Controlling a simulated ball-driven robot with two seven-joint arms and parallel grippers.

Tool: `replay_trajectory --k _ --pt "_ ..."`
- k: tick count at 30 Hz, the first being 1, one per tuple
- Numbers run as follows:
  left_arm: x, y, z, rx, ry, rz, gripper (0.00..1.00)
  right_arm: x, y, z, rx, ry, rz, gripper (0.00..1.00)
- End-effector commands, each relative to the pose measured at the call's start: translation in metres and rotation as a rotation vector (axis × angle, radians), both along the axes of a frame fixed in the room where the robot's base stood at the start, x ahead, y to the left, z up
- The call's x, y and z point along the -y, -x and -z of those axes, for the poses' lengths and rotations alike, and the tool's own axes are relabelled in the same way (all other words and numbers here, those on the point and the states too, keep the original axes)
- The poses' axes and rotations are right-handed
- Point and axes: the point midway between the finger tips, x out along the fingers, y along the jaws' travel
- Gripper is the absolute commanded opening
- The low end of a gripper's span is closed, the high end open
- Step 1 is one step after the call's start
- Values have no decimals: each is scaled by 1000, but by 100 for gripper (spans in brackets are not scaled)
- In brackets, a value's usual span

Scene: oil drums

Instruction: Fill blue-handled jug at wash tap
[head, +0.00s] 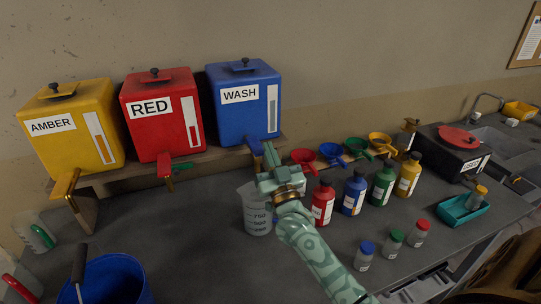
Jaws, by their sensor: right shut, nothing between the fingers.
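A clear graduated jug (256,222) stands upright on the bench below that tap. My gripper and arm cover its right side, and I see no handle on it, so its handle colour cannot be told. My right gripper (269,160) is shut and empty, close by the WASH tap and above the jug's rim. Whether it touches the tap cannot be told. The liquid level in the jug is unclear. My left gripper is out of view.
RED (160,125) and AMBER (65,140) tanks stand to the left. Green-handled (36,234) and red-handled (14,287) jugs and a blue bucket (120,278) are at left. Coloured bottles (323,203), small vials (364,257) and a teal tray (462,212) are to the right.

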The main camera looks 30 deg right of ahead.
Motion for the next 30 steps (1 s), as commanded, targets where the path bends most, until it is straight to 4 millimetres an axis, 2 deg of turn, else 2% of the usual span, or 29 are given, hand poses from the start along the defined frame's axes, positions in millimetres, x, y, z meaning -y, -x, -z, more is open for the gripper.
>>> replay_trajectory --k 1,3,5,9,15,20,30 --pt "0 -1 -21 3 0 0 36 1 -2 -23 2 1 0 0" --pt "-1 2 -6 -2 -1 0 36 -3 17 2 -4 -1 0 0" --pt "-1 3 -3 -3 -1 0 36 -6 30 10 -5 0 0 0" --pt "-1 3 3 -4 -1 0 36 -13 56 23 -3 -1 0 0" --pt "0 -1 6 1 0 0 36 -19 80 33 -1 -1 -1 0" --pt "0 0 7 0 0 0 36 -20 86 35 1 0 -1 0" --pt "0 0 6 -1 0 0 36 -20 87 34 1 -1 0 0"
